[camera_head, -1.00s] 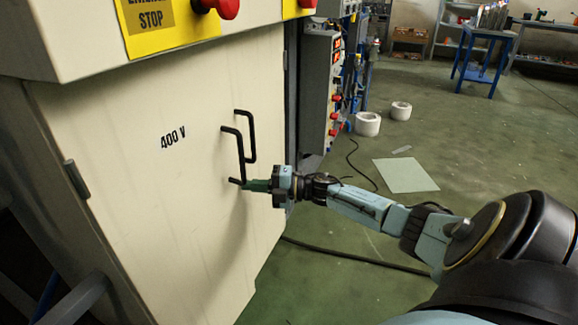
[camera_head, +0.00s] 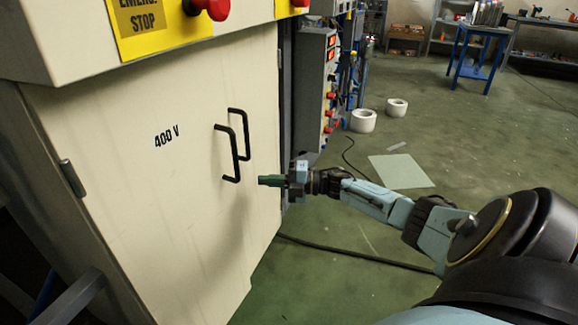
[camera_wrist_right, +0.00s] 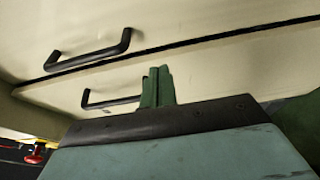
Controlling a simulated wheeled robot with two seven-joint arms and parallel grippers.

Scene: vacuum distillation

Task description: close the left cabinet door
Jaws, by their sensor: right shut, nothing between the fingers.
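The left cabinet door (camera_head: 120,170) is a cream panel with a "400 V" label and a hinge on its left edge. It looks shut or nearly shut. Its black bar handle (camera_head: 228,153) stands beside the other door's handle (camera_head: 241,133). In the right wrist view a narrow dark gap runs between the two door panels, with one handle (camera_wrist_right: 95,50) on the upper panel and one (camera_wrist_right: 108,101) on the lower. My right gripper (camera_head: 262,180) is shut and empty, to the right of and below the handles, apart from them. Its green fingers (camera_wrist_right: 157,87) show in the wrist view. My left gripper is out of view.
Red emergency stop buttons (camera_head: 211,8) on a yellow plate sit above the door. A control panel (camera_head: 313,85) stands right of the cabinet. White rolls (camera_head: 363,121), a flat sheet (camera_head: 401,171) and a black cable (camera_head: 350,254) lie on the otherwise open green floor.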

